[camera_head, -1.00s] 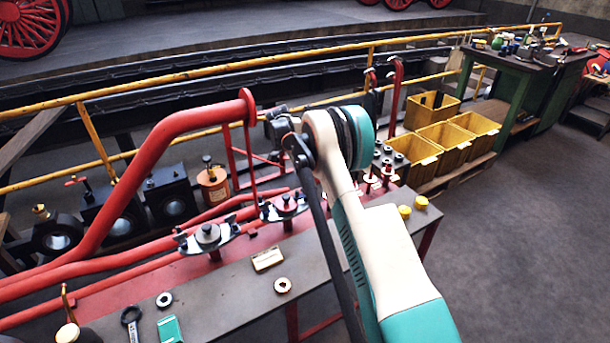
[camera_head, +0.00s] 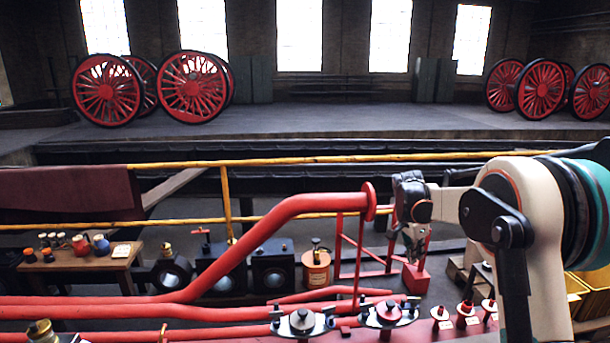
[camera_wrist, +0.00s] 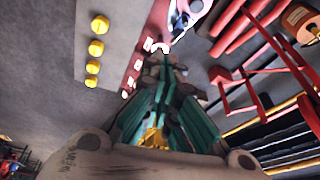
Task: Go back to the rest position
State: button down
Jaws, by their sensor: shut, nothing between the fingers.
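My gripper (camera_head: 414,240) shows in the head view at the end of my raised arm, right of the middle, with its fingers pointing down. It appears in front of a red block-like base (camera_head: 416,278), and I cannot tell the gap between them. In the wrist view my gripper (camera_wrist: 164,68) has its green-sided fingers drawn together at the tips, with nothing held. The workbench shows blurred below the fingertips.
A thick red pipe (camera_head: 262,235) with a flanged end rises just left of my gripper. A yellow rail (camera_head: 300,160) runs behind. Clamp fittings (camera_head: 303,322) stand along the front. A copper-coloured canister (camera_head: 316,268) stands left of my gripper. Yellow knobs (camera_wrist: 97,48) show in the wrist view.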

jog(key=s+a+r+n+t, duration=0.1)
jog(key=s+a+r+n, duration=0.15)
jog(key=s+r, duration=0.35)
jog(key=s+a+r+n+t+y, duration=0.1)
jog(key=s+a+r+n, duration=0.15)
jog(key=s, duration=0.45)
jog(key=s+a+r+n+t, duration=0.1)
jog(key=s+a+r+n, duration=0.15)
jog(key=s+r, duration=0.35)
jog(key=s+a+f+n+t, duration=0.1)
jog(key=s+a+f+n, duration=0.1)
jog(key=s, duration=0.5)
jog(key=s+a+f+n+t+y, duration=0.1)
jog(key=s+f+n, duration=0.1)
jog(key=s, duration=0.5)
jog(key=s+a+f+n+y, duration=0.1)
jog(key=s+a+f+n, duration=0.1)
jog(key=s, duration=0.6)
jog(key=shift+a+n+t, duration=0.3)
jog(key=shift+n+t, duration=0.1)
jog(key=shift+n, duration=0.05)
jog(key=shift+r, duration=0.15)
